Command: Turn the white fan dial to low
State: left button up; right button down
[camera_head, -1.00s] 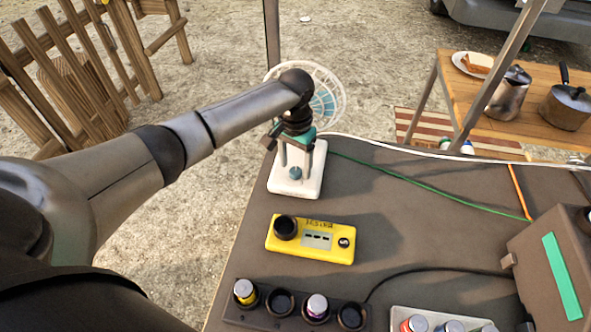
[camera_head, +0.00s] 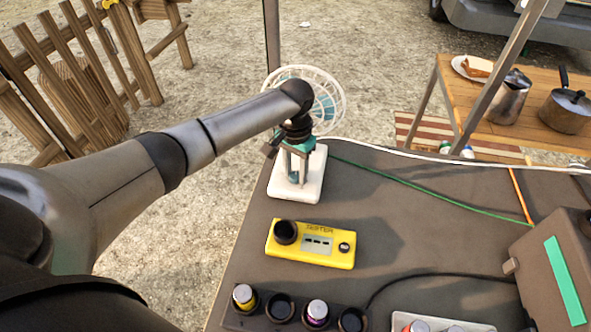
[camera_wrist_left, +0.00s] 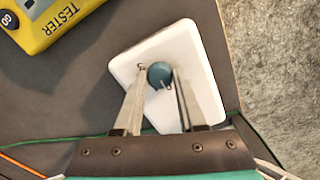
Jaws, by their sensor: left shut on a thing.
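The white fan stands at the far left corner of the dark table, with its round wire cage (camera_head: 330,88) behind my wrist. Its white base (camera_head: 311,188) lies flat and also shows in the left wrist view (camera_wrist_left: 205,62). The round blue-teal dial (camera_wrist_left: 160,74) sits on that base and has a pale pointer mark. My left gripper (camera_wrist_left: 161,78) is shut on the dial, one finger at each side; in the head view the left gripper (camera_head: 294,178) mostly hides it. A small mark shows beside the left finger, but I cannot read a setting. My right gripper is not in view.
A yellow tester (camera_head: 310,243) lies just in front of the fan base. A dark holder (camera_head: 265,322) with cups and small jars stands nearer. A grey case (camera_head: 550,265) is at the right. A green cable (camera_head: 430,203) crosses the table; its middle is otherwise clear.

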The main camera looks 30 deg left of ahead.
pick_arm(q)
grip_shut()
jog(key=shift+r, duration=0.1)
jog(key=shift+m+p, duration=0.3)
jog(key=shift+p, duration=0.1)
jog(key=shift+r+m+p, duration=0.1)
jog(key=shift+m+p, duration=0.7)
jog(key=shift+p, duration=0.3)
jog(key=shift+m+p, duration=0.7)
jog(key=shift+m, duration=0.1)
jog(key=m+p, duration=0.1)
jog(key=m, duration=0.1)
jog(key=shift+m, duration=0.3)
jog(key=shift+m+p, duration=0.6)
jog(key=shift+m, duration=0.9)
